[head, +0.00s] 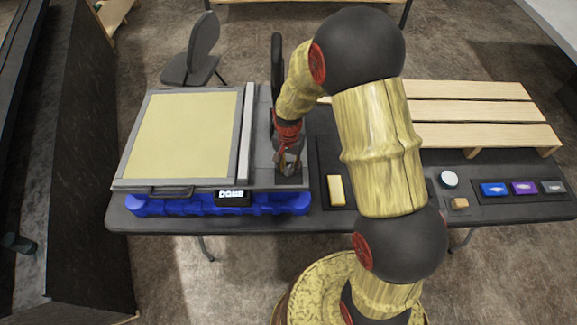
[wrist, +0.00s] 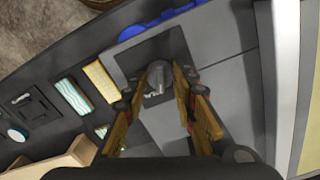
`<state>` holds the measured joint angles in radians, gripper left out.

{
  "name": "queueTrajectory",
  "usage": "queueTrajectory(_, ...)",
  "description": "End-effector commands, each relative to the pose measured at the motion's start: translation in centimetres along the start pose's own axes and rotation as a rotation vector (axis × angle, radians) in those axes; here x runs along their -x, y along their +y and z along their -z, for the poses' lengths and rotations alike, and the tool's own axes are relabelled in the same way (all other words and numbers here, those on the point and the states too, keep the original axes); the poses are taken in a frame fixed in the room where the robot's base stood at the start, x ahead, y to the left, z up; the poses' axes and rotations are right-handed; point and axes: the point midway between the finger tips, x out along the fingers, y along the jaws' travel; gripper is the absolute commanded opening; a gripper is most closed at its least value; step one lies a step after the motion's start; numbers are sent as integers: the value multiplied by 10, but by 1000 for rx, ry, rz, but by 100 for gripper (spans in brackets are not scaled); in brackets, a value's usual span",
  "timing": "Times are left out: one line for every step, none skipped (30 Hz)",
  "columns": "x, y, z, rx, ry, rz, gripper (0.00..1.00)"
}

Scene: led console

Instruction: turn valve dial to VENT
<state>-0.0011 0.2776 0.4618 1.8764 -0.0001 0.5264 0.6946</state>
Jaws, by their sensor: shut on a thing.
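The valve dial (wrist: 157,87) is a small grey knob on a dark square plate (wrist: 125,58), seen in the wrist view. My gripper (wrist: 166,74) has its two yellow-brown fingers on either side of the knob and is shut on it. In the head view my gripper (head: 289,160) points down at the right part of the console (head: 116,184), and its fingers largely hide the dial. No VENT marking or pointer is readable, so the dial's setting cannot be told.
A display (head: 233,197) with white letters is on the console's front, above a blue base (head: 165,206). A yellow block (head: 336,190) lies right of the dial. Blue, purple and grey blocks (head: 524,187) and a slatted wooden rack (head: 480,109) are farther right.

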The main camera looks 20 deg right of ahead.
Motion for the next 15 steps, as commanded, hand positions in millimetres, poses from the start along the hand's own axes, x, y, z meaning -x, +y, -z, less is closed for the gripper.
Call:
queueTrajectory(0, -1, 1, 44, 2, 2, 2)
queueTrajectory(0, -1, 1, 72, 3, 2, 2)
queueTrajectory(1, -1, 1, 110, 3, 3, 2)
queueTrajectory(1, -1, 1, 139, 3, 3, 2)
queueTrajectory(1, -1, 1, 168, 3, 3, 2)
queueTrajectory(1, -1, 1, 206, 3, 2, 2)
queueTrajectory(1, -1, 1, 234, 3, 2, 2)
queueTrajectory(0, -1, 1, 262, 3, 2, 2)
queueTrajectory(0, -1, 1, 301, 2, 2, 2)
queueTrajectory(0, -1, 1, 329, 2, 2, 2)
queueTrajectory(1, -1, 1, 357, 2, 2, 2)
queueTrajectory(1, -1, 1, 396, 3, 2, 2)
queueTrajectory(1, -1, 1, 424, 3, 2, 2)
queueTrajectory(1, -1, 1, 452, 3, 2, 2)
queueTrajectory(1, -1, 1, 491, 3, 2, 2)
